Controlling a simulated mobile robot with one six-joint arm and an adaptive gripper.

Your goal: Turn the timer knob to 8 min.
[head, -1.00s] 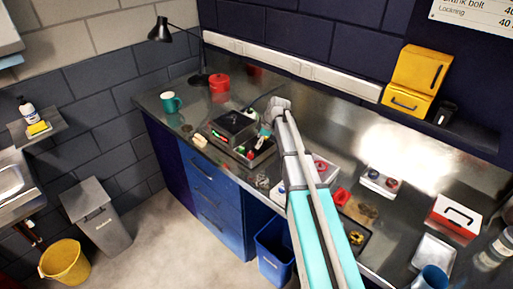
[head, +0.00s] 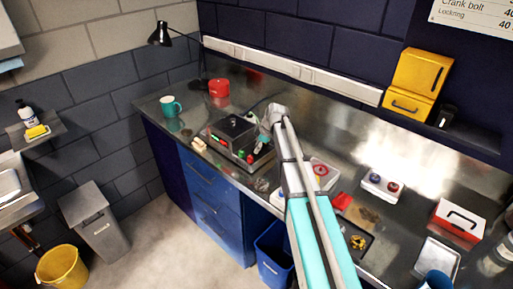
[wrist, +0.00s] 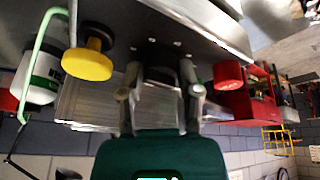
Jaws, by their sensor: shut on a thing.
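A yellow round knob (wrist: 88,64) is apart on the left, and a red one (wrist: 228,75) on the right.
A teal mug (head: 170,105) and red canister (head: 219,88) stand at the bench's far left. A white box with red and blue buttons (head: 381,186) and a red-and-white case (head: 457,219) are to the right. A yellow cabinet (head: 416,75) stands at the wall.

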